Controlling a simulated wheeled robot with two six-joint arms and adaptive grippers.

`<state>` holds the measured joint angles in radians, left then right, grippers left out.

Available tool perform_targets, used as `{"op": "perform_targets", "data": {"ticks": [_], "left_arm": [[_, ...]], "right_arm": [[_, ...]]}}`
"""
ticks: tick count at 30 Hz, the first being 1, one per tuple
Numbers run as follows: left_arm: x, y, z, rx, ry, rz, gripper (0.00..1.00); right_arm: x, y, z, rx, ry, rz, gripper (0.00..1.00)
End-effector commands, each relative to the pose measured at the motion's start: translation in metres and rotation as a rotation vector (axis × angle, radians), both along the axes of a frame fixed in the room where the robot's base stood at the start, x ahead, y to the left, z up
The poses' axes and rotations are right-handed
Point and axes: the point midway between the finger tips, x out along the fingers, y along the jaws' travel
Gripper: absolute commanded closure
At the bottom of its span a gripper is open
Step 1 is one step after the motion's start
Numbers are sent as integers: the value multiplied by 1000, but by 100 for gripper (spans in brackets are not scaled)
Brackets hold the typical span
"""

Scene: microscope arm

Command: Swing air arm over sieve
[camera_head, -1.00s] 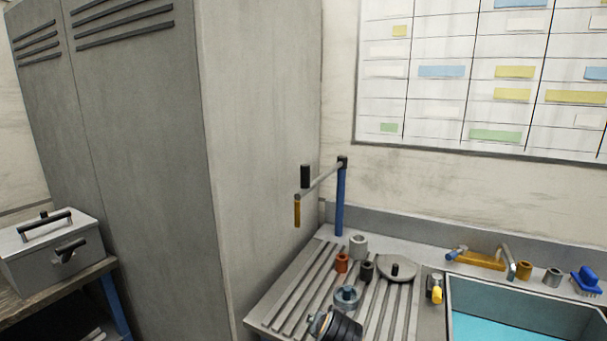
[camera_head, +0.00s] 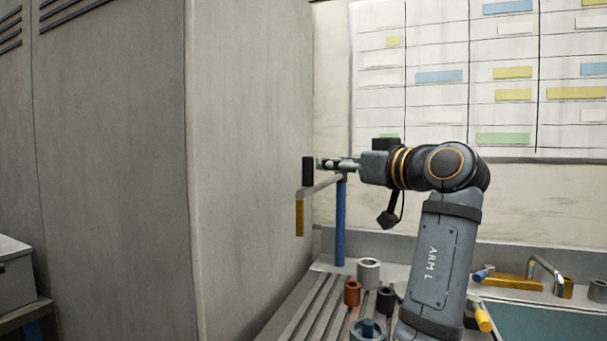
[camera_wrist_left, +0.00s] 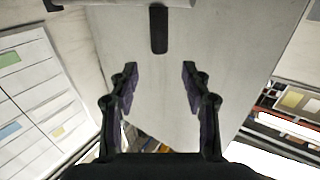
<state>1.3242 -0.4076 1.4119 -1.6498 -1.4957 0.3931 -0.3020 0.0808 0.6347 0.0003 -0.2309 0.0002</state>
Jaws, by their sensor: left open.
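The air arm is a blue post (camera_head: 340,222) with a thin grey bar (camera_head: 320,186), a black upright grip (camera_head: 308,171) and an orange nozzle (camera_head: 299,217) hanging at the bar's left end. My left gripper (camera_head: 325,163) is level with the black grip, just to its right, and points at it. In the left wrist view my left gripper (camera_wrist_left: 159,75) is open and empty, with the black grip (camera_wrist_left: 158,30) ahead of the gap between the fingertips. A blue-grey ring (camera_head: 367,331) stands on the drainboard; I cannot tell if it is the sieve. My right gripper is out of view.
The ribbed drainboard (camera_head: 318,297) holds a white ring (camera_head: 368,272), a red-brown one (camera_head: 352,292) and a black one (camera_head: 386,299). A tall grey cabinet (camera_head: 250,170) stands close on the left. A sink (camera_head: 545,325) with a tap (camera_head: 545,268) lies right.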

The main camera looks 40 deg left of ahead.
Motion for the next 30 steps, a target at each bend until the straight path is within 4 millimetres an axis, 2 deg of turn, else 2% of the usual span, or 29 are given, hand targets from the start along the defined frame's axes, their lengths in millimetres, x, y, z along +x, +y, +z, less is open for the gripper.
{"op": "perform_targets", "data": {"ticks": [3,6,15,21,28,30], "left_arm": [[4,10,3,0,3,3,52],[9,29,6,0,3,5,52],[30,85,1,0,3,3,52],[36,98,0,-2,3,-1,52],[36,99,-1,-2,3,-1,52],[36,98,-1,-2,3,-1,60]], "right_arm": [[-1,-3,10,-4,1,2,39],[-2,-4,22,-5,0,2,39],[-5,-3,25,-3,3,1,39],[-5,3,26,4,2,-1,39],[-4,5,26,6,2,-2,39],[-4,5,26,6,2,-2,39]]}}
